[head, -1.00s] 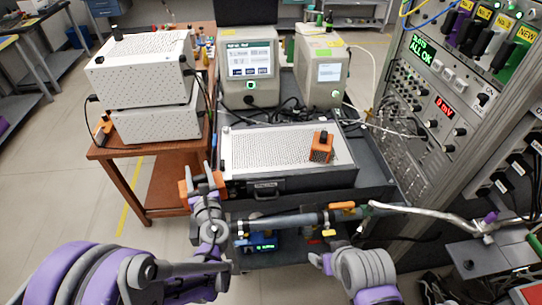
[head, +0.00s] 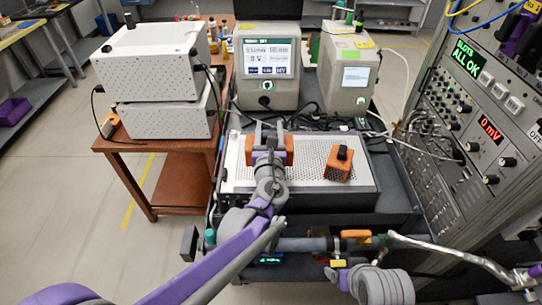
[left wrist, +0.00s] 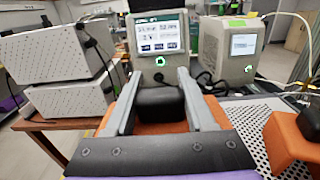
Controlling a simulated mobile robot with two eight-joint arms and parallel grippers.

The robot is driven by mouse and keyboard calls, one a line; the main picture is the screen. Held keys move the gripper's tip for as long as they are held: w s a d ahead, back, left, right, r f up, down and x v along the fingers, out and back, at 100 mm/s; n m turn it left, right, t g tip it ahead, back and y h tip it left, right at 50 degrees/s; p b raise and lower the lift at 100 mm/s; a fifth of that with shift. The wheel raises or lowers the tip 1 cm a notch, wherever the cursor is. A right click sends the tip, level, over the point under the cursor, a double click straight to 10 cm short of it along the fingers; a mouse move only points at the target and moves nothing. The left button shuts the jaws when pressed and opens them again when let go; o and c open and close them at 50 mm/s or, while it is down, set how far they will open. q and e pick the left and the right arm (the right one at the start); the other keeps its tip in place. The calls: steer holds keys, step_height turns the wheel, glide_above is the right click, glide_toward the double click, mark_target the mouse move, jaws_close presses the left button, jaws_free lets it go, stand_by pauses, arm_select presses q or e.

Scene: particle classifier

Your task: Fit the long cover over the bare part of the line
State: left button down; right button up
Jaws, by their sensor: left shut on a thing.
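The long orange cover (head: 289,150) with a black handle (left wrist: 160,103) is in my left gripper (head: 269,135), whose two fingers are shut on the handle from both sides. The gripper and cover are over the perforated top of the silver case, set back from the line; I cannot tell how high. The grey line (head: 300,244) runs left to right in front of the case, with an orange piece (head: 355,235) on its right part. Which stretch is bare is unclear. My right gripper (head: 340,274) is low, just in front of the line, and its fingers are not clear.
A shorter orange cover (head: 340,167) with a black knob rests on the silver case (head: 360,182). Two instruments with screens (head: 268,65) stand behind it. White boxes (head: 150,60) are stacked at left. A rack (head: 490,150) and a silver pipe (head: 440,250) bound the right side.

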arm_select(q)
step_height(320, 180, down, 7)
steer(key=shift+r+b, duration=0.15)
steer(key=shift+b, duration=0.15)
steer(key=shift+f, duration=0.25)
steer(key=shift+c, duration=1.2)
jaws_free()
steer(key=shift+r, duration=0.1)
steer(key=shift+r, duration=0.15)
steer(key=s+b, duration=0.1)
steer(key=s, duration=1.1)
